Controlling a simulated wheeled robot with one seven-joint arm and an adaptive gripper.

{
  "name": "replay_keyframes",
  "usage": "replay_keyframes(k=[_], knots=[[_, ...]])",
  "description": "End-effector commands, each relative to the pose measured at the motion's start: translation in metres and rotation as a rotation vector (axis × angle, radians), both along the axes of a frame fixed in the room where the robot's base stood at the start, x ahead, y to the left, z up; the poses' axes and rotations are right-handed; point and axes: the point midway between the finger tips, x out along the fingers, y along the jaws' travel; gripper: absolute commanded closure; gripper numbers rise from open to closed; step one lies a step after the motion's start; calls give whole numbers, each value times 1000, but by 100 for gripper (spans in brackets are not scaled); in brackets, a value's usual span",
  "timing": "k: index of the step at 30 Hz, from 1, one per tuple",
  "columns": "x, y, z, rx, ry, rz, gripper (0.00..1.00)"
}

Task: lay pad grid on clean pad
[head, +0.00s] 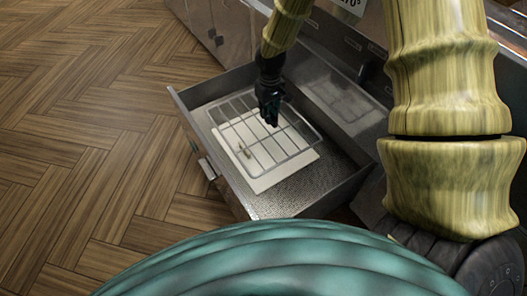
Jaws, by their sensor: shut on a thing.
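The wire pad grid (242,133) is a rounded rectangular rack with thin metal bars. It shows over the clean pad (271,178), a flat cream sheet lying in an open metal drawer. The fingertips partly hide the bars there.
The open drawer (297,198) has a speckled metal floor and raised walls around the pad and grid. Metal cabinet fronts (203,22) stand at the top. The wooden floor (85,130) to the left is clear.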

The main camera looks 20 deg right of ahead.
Motion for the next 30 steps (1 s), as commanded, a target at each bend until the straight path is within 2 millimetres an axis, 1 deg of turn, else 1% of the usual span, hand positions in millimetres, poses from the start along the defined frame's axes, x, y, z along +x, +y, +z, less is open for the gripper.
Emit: replay_keyframes(k=[1, 6, 11, 14, 17, 24, 30], knots=[[1, -2, -11, 1, -2, 2, 100], [3, -8, -17, 2, -3, 9, 100], [3, -10, -20, 3, -2, 13, 100], [3, -10, -25, 3, -2, 14, 100], [3, -10, -36, 3, -1, 15, 100], [2, -10, -75, 3, 0, 15, 100], [3, -10, -86, 2, -2, 14, 100]])
